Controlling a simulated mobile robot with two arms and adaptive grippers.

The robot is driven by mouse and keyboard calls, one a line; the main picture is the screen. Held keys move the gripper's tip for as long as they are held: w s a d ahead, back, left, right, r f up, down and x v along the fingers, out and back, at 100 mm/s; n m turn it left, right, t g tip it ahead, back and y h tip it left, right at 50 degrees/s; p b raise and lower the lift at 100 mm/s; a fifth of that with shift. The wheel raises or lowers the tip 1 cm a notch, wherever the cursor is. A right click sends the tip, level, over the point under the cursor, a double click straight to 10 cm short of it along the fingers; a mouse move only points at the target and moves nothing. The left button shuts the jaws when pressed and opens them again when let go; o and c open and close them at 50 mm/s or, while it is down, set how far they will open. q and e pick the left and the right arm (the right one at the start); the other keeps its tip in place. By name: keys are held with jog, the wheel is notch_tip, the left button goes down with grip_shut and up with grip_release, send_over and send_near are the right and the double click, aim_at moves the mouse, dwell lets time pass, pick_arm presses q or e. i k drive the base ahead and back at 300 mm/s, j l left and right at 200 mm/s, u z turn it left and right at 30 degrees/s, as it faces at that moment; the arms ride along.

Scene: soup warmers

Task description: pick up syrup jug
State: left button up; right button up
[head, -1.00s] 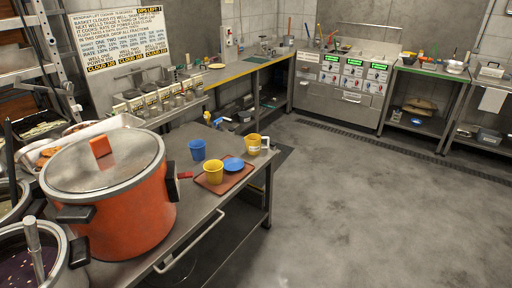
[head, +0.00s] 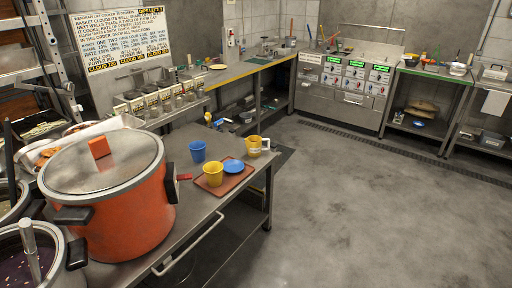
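A yellow jug (head: 253,147) with a pale band and a light handle on its right side looks like the syrup jug. It stands upright at the right end of the steel table (head: 196,222), behind a brown tray (head: 209,190). On the tray are a yellow cup (head: 214,174) and a blue dish (head: 234,166). A blue cup (head: 198,151) stands left of the jug. Nothing touches the jug. Neither of my grippers shows in the head view.
A large orange pot (head: 125,210) with a steel lid (head: 105,163) fills the table's left part. An open steel pot (head: 32,262) is at the lower left. The grey floor (head: 370,210) right of the table is clear. Counters with equipment (head: 350,88) line the back wall.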

aim_at(254, 143)
jog(key=i+l, duration=0.4)
jog(key=i+l+u, duration=0.1)
jog(key=i+l, duration=0.3)
jog(key=l, duration=0.15)
jog(key=i+l, duration=0.35)
jog(key=l, duration=0.15)
